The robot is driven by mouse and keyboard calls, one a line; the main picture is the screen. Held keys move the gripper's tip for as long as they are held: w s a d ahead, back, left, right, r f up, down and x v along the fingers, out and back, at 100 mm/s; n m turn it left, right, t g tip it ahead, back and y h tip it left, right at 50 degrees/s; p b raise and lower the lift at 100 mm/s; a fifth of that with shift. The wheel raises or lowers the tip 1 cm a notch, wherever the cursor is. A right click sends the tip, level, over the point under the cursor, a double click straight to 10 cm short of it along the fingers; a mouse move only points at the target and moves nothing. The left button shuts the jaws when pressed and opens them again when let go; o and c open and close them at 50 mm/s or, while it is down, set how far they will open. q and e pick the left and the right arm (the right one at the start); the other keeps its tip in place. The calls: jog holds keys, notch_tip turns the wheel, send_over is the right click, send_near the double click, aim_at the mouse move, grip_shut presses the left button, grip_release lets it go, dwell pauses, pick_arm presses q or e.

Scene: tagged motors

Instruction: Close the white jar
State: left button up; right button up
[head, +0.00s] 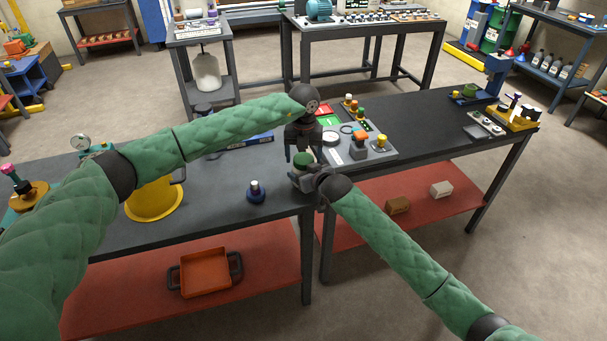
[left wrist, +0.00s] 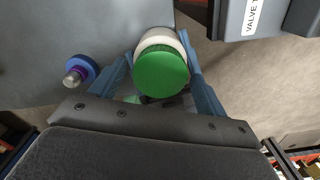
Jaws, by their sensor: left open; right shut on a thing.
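The white jar (left wrist: 160,40) with a green lid (left wrist: 162,70) shows in the left wrist view, between the two fingers of my left gripper (left wrist: 158,50). The lid covers the jar's top; whether it is screwed tight cannot be told. In the head view the green lid (head: 303,158) is just below my left gripper (head: 302,152), which is open and points down. My right gripper (head: 304,178) is shut on the jar from the front right, near the table edge. The jar's body is mostly hidden by the grippers in the head view.
A blue knob-like part (head: 256,192) stands left of the jar on the dark table. A yellow flanged part (head: 154,200) is farther left. A grey panel (head: 375,152) with coloured pieces lies right of the grippers. An orange tray (head: 205,272) is on the lower shelf.

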pick_arm(q)
jog(key=c, duration=1)
jog(key=shift+m, duration=0.8)
jog(key=o, duration=1.2)
jog(key=shift+c, duration=0.2)
notch_tip(320, 180, up, 12)
pick_arm(e)
jog(key=o, duration=2)
jog(key=shift+c, duration=0.2)
